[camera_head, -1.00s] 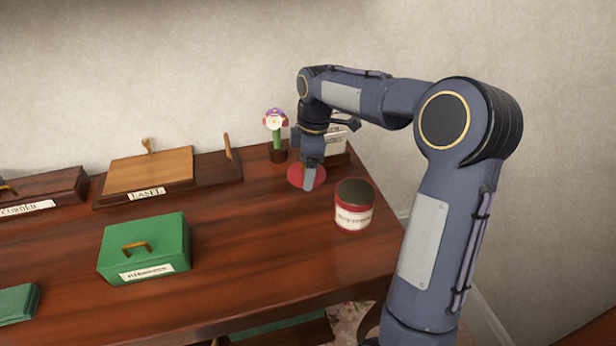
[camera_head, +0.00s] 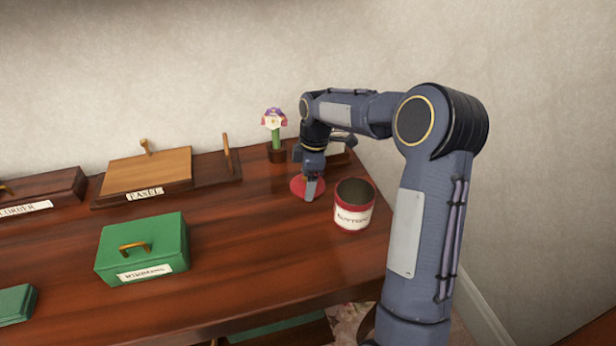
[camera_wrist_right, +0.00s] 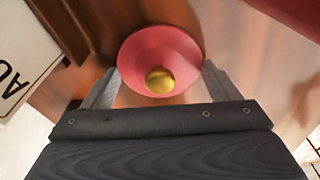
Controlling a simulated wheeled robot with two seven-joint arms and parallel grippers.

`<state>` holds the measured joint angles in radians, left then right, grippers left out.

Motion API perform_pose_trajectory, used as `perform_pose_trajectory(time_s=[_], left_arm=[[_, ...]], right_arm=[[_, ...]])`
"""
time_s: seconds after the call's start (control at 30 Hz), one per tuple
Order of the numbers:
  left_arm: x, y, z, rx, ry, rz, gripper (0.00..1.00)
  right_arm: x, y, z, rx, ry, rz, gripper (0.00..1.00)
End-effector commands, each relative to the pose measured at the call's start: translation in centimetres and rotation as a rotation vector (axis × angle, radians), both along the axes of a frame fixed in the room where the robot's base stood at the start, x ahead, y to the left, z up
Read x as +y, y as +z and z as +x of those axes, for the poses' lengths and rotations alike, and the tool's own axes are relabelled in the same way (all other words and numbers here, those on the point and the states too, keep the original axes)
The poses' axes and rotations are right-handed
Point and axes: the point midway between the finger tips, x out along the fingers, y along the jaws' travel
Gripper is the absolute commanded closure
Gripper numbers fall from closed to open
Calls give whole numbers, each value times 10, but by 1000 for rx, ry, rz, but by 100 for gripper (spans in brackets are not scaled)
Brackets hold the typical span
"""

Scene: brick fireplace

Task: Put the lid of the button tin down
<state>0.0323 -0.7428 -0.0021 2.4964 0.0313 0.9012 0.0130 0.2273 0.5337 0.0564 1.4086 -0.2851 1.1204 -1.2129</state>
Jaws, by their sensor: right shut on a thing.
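The lid of the button tin is a red disc (camera_head: 299,187) at the tabletop, just left of the tin. In the right wrist view the lid (camera_wrist_right: 140,50) shows its gold knob (camera_wrist_right: 160,80) between the fingers. My right gripper (camera_head: 311,188) points down and is shut on the lid. I cannot tell whether the lid touches the table or hangs slightly above it. The button tin (camera_head: 353,218) is red with a white label, stands upright and is open at the top. My left gripper is not in view.
The wooden table (camera_head: 250,240) is clear in front of the lid. A flower in a pot (camera_head: 275,140) stands behind it. A green box (camera_head: 145,248) and a wooden easel (camera_head: 150,172) are to the left. A white labelled thing (camera_wrist_right: 22,65) is partly hidden beside the gripper.

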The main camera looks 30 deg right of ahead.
Motion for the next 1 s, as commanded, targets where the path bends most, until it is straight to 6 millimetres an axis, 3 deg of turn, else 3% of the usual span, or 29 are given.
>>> perform_pose_trajectory(time_s=[0.03, 0.17, 0.47, 1.0], left_arm=[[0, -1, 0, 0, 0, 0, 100], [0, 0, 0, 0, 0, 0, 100], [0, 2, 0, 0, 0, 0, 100], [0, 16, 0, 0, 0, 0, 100]], right_arm=[[0, -1, 0, 1, 0, 0, 15], [0, -1, 0, 1, 0, 0, 0], [0, 6, 0, -1, 0, 0, 0], [-11, 106, -5, -2, 0, 0, 0]])
